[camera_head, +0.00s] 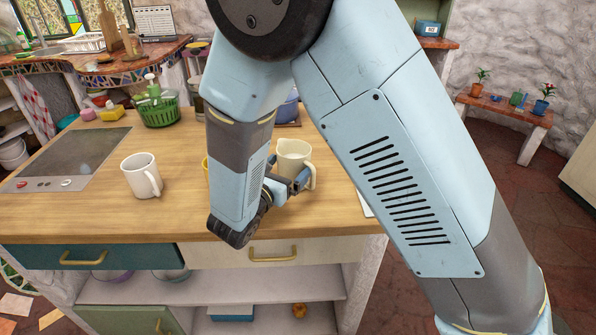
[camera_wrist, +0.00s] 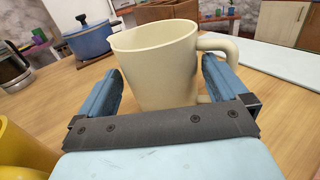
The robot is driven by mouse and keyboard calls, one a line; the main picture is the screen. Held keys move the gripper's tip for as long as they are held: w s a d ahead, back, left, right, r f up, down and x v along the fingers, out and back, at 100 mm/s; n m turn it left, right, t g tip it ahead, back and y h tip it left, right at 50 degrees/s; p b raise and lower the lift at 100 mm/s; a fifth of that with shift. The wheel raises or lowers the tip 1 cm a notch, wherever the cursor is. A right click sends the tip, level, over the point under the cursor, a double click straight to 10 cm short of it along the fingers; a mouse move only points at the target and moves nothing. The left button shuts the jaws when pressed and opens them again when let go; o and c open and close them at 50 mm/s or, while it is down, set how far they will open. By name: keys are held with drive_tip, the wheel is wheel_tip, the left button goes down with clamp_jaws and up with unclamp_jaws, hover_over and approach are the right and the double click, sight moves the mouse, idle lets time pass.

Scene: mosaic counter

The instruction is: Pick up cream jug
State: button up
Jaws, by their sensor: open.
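The cream jug (camera_head: 293,157) stands upright on the wooden counter, near its right end, with its handle on the right. In the wrist view the jug (camera_wrist: 158,62) fills the middle, its handle at the upper right. My gripper (camera_head: 285,184) is low at the jug's near side, and my arm hides part of it. In the wrist view my gripper (camera_wrist: 161,88) is open, with one blue finger on each side of the jug's body. The right finger is just below the handle. I cannot tell whether either finger touches the jug. The jug's lower front is hidden by the gripper.
A white mug (camera_head: 141,175) stands on the counter (camera_head: 95,215) to the left. A yellow object (camera_wrist: 18,150) is close at the gripper's left. A blue pot (camera_wrist: 88,38) stands behind the jug, and a pale board (camera_wrist: 280,60) lies to the right. A green basket (camera_head: 158,111) is farther back.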

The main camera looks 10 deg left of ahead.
sight(301, 154)
drive_tip(key=x, duration=0.3)
drive_tip(key=shift+w, duration=0.15)
drive_tip(key=shift+c, duration=0.4)
drive_tip(key=c, duration=1)
